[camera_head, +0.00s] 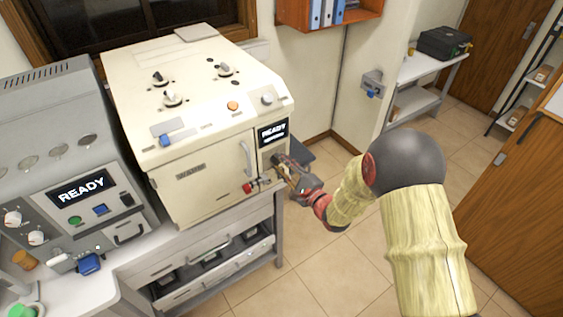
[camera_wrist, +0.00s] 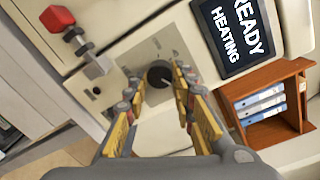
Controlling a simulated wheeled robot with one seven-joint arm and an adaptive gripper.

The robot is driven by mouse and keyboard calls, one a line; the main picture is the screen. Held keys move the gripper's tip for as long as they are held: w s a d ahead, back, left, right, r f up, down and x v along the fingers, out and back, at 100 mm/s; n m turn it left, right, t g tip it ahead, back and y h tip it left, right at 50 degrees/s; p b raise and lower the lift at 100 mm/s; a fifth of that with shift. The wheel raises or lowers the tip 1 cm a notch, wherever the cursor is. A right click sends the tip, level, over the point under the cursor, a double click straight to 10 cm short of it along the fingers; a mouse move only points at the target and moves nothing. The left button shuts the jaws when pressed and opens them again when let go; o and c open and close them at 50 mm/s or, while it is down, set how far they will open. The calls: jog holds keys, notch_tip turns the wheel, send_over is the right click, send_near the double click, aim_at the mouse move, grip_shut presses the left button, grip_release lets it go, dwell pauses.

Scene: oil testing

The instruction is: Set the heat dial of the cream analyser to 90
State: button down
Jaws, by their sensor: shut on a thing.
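The cream analyser (camera_head: 205,175) stands on a bench, and its front screen (camera_head: 273,133) is lit with READY. In the wrist view the screen (camera_wrist: 232,35) reads READY HEATING. A round black dial (camera_wrist: 159,73) sits on the pale front panel beside the screen. My gripper (camera_wrist: 158,80) has one finger on either side of the dial and is shut on it. The dial's number marks are too small to read. In the head view my gripper (camera_head: 281,165) is at the panel below the screen and hides the dial.
A red knob (camera_wrist: 57,18) on a metal fitting sticks out near the dial. A grey machine (camera_head: 70,180) with its own READY screen stands to the left. Drawers (camera_head: 210,262) are below the analyser. The floor (camera_head: 320,260) to the right is clear.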

jog(key=shift+m, duration=0.4)
jog(key=c, duration=1.5)
grip_release()
jog(key=v, duration=1.2)
jog(key=shift+f, duration=0.1)
